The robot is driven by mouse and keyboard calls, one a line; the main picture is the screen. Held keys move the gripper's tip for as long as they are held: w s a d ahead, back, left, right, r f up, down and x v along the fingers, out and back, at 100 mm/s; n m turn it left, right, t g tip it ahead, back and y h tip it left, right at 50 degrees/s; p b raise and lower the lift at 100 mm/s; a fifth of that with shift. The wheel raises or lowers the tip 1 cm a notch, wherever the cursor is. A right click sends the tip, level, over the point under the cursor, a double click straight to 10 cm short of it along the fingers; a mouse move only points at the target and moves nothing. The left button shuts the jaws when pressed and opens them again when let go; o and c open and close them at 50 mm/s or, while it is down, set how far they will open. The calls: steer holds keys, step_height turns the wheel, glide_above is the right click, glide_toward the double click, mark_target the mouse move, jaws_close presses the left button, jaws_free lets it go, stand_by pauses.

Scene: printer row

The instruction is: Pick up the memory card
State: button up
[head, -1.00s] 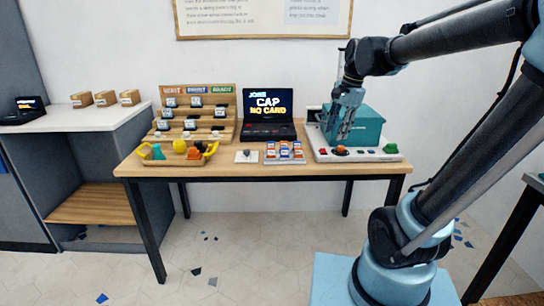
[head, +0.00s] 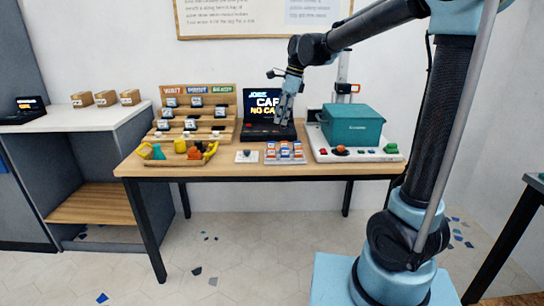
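Several small blue, white and orange cards (head: 285,151) stand in a light holder (head: 287,161) at the front middle of the wooden table. They look like memory cards, but I cannot read them or tell which one the task means. My gripper (head: 284,115) points down above and behind these cards, in front of the black laptop, touching nothing that I can make out. It is too small to tell whether its fingers are open or shut.
The laptop (head: 268,131) reads "NO CARD" in part. A teal printer (head: 352,126) on a white base with buttons stands right. A stepped wooden rack (head: 165,125), a tray of coloured objects (head: 178,161) and a small white pad (head: 241,157) are left. The table's front edge (head: 230,170) is bare.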

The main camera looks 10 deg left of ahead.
mark_target(271, 154)
steer(key=x, duration=1.3)
steer(key=shift+d+f, duration=0.1)
steer(key=shift+f, duration=0.15)
jaws_close()
